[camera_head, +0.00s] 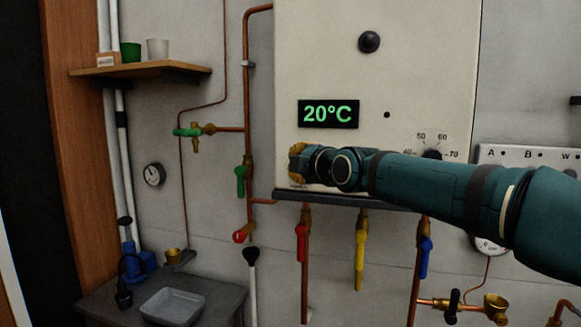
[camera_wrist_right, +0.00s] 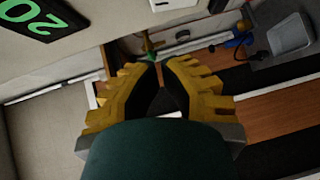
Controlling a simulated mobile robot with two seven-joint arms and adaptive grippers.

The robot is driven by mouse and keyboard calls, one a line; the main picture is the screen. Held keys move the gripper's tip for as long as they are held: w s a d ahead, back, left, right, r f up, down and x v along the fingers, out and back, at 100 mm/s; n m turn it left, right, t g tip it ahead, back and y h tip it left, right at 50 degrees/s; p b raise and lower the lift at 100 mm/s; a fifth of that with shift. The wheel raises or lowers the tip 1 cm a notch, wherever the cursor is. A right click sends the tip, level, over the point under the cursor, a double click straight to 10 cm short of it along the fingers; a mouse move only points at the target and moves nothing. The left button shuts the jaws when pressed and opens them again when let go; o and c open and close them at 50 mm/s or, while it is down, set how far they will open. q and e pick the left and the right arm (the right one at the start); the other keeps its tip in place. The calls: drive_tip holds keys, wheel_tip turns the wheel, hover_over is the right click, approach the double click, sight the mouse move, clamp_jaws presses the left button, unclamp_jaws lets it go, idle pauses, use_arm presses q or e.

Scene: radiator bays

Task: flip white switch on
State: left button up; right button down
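A pale switch panel (camera_head: 490,153) marked A, B and W is on the wall at the right of the head view. My right forearm covers most of it, and the picture edge cuts it off. In the right wrist view the yellow fingers (camera_wrist_right: 163,65) of that gripper come together at the tips, with nothing seen held. My left gripper is not in view.
The boiler (camera_head: 420,60) has a green 20°C display (camera_head: 328,113) and a dial (camera_head: 432,152) partly behind my arm. Pipes with red (camera_head: 302,243), yellow (camera_head: 361,240) and blue (camera_head: 425,257) valve handles hang below. A shelf (camera_head: 190,71) and a bench (camera_head: 215,297) stand left.

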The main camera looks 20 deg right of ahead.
drive_tip(key=b+v, duration=0.3)
drive_tip(key=v, duration=0.3)
drive_tip(key=shift+d+f, duration=0.2)
drive_tip(key=shift+d, duration=0.05)
